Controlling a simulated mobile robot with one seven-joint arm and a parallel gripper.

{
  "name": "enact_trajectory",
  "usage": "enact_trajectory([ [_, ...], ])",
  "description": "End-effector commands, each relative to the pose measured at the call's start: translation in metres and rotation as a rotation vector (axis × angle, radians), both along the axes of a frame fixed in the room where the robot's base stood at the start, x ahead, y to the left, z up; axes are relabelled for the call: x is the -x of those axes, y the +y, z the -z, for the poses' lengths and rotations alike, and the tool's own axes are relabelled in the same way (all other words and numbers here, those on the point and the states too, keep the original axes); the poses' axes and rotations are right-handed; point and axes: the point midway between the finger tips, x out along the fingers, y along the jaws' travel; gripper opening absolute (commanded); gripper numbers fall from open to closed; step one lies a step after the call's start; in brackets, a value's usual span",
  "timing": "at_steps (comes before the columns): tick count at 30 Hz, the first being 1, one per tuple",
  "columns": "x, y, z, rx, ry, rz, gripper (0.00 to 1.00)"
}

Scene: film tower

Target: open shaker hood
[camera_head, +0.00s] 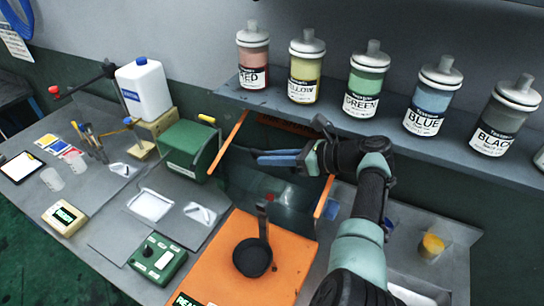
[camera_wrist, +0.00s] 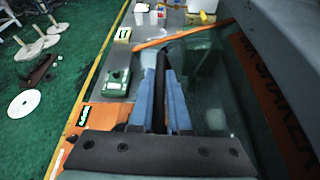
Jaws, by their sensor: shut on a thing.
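The shaker has an orange base (camera_head: 215,268) at the lower middle of the head view. Its clear hood (camera_head: 275,195) has orange side edges and appears tilted up above the back part of the base; the exact angle is hard to tell. My gripper (camera_head: 262,158) reaches in from the right, its blue fingers shut on the hood's dark bar handle (camera_head: 236,149). In the wrist view the handle (camera_wrist: 160,95) runs lengthwise between the two fingers, with the clear panel (camera_wrist: 205,85) beside them. My arm hides the hood's right part.
A black cup with an upright handle (camera_head: 252,257) stands on the orange base. A shelf (camera_head: 315,117) with several labelled bottles is above and behind my arm. A green box (camera_head: 186,150) stands close left of the hood. A green control box (camera_head: 158,257) sits left of the base.

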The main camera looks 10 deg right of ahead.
Motion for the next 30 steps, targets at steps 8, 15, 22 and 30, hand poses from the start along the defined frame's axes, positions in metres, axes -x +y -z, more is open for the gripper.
enact_trajectory([
  [8, 0.001, 0.0, 0.002, 0.002, 0.004, -0.002, 0.45],
  [15, 0.001, 0.0, 0.001, 0.0, 0.003, -0.001, 0.45],
  [22, 0.011, -0.018, -0.007, 0.002, 0.0, 0.003, 0.45],
  [30, 0.042, -0.065, -0.028, 0.003, 0.0, 0.003, 0.45],
])
